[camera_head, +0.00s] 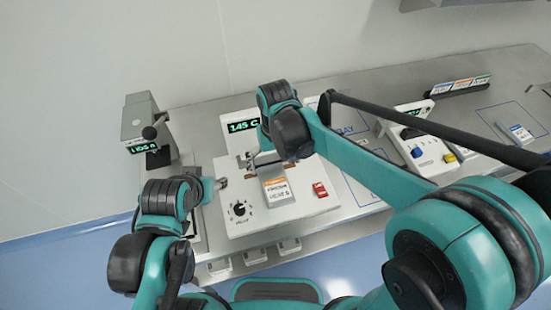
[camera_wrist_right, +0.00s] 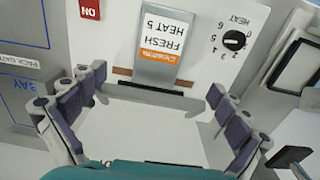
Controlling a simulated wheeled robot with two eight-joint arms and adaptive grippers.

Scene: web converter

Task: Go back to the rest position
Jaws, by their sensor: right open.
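A heat dial (camera_head: 239,208) and a red switch (camera_head: 320,190) flank the packet. A grey device with a display (camera_head: 144,130) stands at left. A white unit with blue and yellow buttons (camera_head: 425,150) and a packet in a blue outline (camera_head: 518,133) are at right.

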